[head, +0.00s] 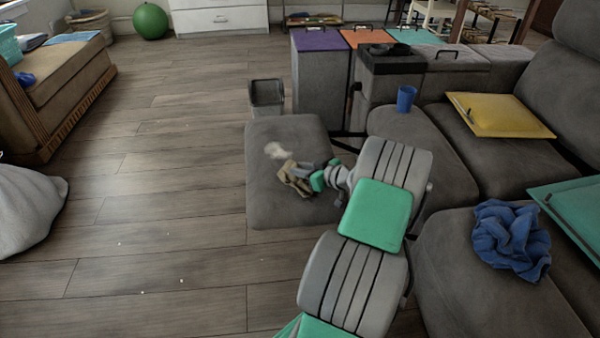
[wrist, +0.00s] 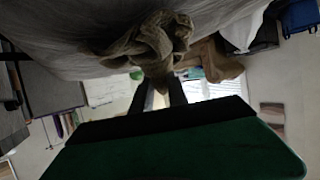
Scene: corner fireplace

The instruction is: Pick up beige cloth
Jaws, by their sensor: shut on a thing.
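The beige cloth (head: 296,178) is a crumpled piece at the dark grey ottoman (head: 262,205) in the head view. My gripper (head: 315,180) is shut on it, reaching in from the right. In the wrist view the bunched cloth (wrist: 150,45) is pinched at the tips of the dark fingers (wrist: 160,95), with folds hanging to either side. The grey fabric surface fills the top of that view close to the cloth. I cannot tell whether the cloth still touches the ottoman.
A white patch (head: 275,150) lies on the ottoman. A dark bin (head: 267,97) stands behind it. The wooden floor (head: 160,190) at left is largely clear.

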